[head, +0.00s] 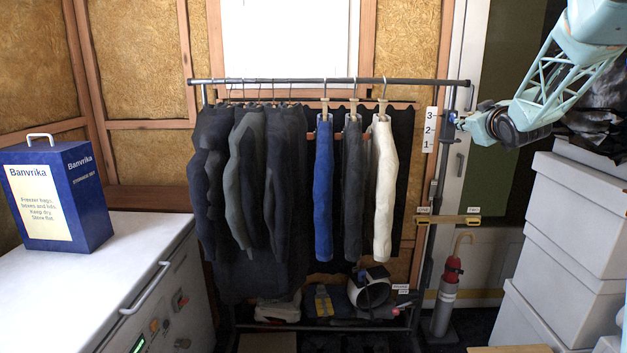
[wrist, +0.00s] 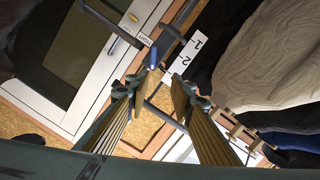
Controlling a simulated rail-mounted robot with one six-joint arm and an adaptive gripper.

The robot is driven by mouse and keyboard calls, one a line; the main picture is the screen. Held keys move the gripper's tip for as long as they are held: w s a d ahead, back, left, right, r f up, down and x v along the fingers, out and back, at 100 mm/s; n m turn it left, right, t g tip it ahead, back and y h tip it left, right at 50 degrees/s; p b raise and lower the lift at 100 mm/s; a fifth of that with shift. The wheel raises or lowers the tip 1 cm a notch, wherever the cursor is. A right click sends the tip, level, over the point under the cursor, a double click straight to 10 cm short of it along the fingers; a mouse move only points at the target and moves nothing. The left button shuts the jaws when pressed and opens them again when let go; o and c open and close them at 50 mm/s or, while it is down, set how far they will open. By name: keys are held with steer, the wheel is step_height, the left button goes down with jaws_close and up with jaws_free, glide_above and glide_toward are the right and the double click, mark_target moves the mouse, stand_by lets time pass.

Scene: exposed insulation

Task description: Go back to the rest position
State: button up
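My gripper (head: 464,122) is at the right end of the clothes rack, beside the numbered white strip (head: 430,130), at the end of my arm coming from the upper right. It is small and partly hidden by my wrist in the head view. In the wrist view my gripper (wrist: 154,90) shows two ridged tan fingers standing apart, with nothing held between them. A small blue part (wrist: 153,60) on the rack's upright shows beyond the fingertips. I cannot tell how far it is from them.
The clothes rack (head: 260,81) carries dark jackets and blue, grey and white garments (head: 383,190). White boxes (head: 585,215) are stacked at the right, below my arm. A blue box (head: 85,190) sits on the left white counter.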

steer(key=s+a+m+g, duration=0.15)
steer(key=s+a, duration=0.35)
steer(key=s, duration=0.5)
steer(key=s+a+f+m+g, duration=0.15)
steer(key=s+a, duration=0.35)
steer(key=s, duration=0.6)
steer(key=s+a+g, duration=0.3)
steer(key=s+a, duration=0.2)
steer(key=s, duration=0.5)
steer(key=s+a+f+g, duration=0.2)
steer(key=s+a+f, duration=0.2)
steer(key=s, duration=1.1)
steer(key=s+a+f+m+g+y, duration=0.1)
steer(key=s+a+f, duration=0.4)
steer(key=s, duration=1)
steer(key=s+a+f+g+y, duration=0.1)
steer(key=s+a+f+g, duration=0.2)
steer(key=s, duration=1.1)
steer(key=a+f, duration=0.1)
steer(key=a, duration=0.2)
steer(key=shift+s+f, duration=0.4)
